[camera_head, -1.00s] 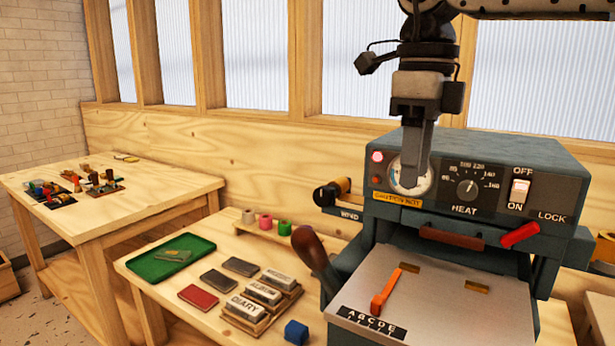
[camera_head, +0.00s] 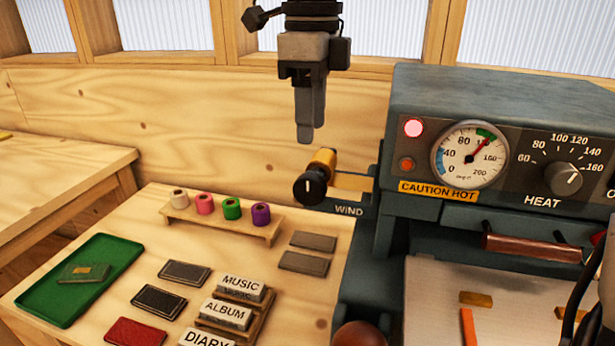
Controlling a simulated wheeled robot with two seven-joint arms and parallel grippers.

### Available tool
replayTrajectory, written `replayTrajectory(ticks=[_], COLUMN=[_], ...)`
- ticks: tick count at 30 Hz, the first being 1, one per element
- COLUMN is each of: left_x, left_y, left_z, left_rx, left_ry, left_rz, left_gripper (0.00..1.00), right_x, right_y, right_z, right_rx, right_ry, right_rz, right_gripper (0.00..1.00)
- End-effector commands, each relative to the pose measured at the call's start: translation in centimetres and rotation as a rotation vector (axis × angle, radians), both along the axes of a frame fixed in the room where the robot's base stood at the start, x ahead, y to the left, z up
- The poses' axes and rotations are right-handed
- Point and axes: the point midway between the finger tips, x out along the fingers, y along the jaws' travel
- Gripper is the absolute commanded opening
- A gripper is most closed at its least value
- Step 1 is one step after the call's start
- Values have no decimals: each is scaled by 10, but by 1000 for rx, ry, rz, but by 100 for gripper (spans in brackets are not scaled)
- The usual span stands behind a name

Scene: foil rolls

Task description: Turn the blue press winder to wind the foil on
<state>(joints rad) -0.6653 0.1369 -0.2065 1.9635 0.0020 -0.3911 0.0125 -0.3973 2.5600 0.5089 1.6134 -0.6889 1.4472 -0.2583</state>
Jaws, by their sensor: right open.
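The blue press (camera_head: 400,95) fills the right side. Its winder is a round black knob (camera_head: 309,187) with a pale mark, on the press's left side above the word WIND. A gold foil roll (camera_head: 323,160) sits right behind the knob. My right gripper (camera_head: 311,130) points down just above the roll and knob, seen nearly edge-on. It is open and empty, and looks apart from the knob, though its depth is hard to judge. My left gripper is not in view.
A wooden rack (camera_head: 220,226) with pink, green, purple and pale rolls stands left of the winder. A green tray (camera_head: 112,262), dark and red booklets and labelled blocks lie on the table. The gauge (camera_head: 470,156) is marked CAUTION HOT. A wooden wall is behind.

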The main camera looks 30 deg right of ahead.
Motion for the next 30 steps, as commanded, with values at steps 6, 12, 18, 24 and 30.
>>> replayTrajectory(ticks=[6, 12, 18, 24, 30], left_x=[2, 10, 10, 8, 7], left_y=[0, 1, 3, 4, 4], left_z=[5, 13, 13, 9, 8], left_rx=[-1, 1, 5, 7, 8], left_ry=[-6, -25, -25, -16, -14], left_rz=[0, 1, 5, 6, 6], left_gripper=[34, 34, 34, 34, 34], right_x=[-1, 0, 0, 0, 0], right_y=[0, 0, 0, 0, 0], right_z=[-48, -82, -97, -100, -100], right_rx=[-1, 0, -1, 1, 1], right_ry=[6, 4, 1, -1, -1], right_rz=[0, 0, 0, 0, 0], right_gripper=[44, 44, 44, 44, 19])
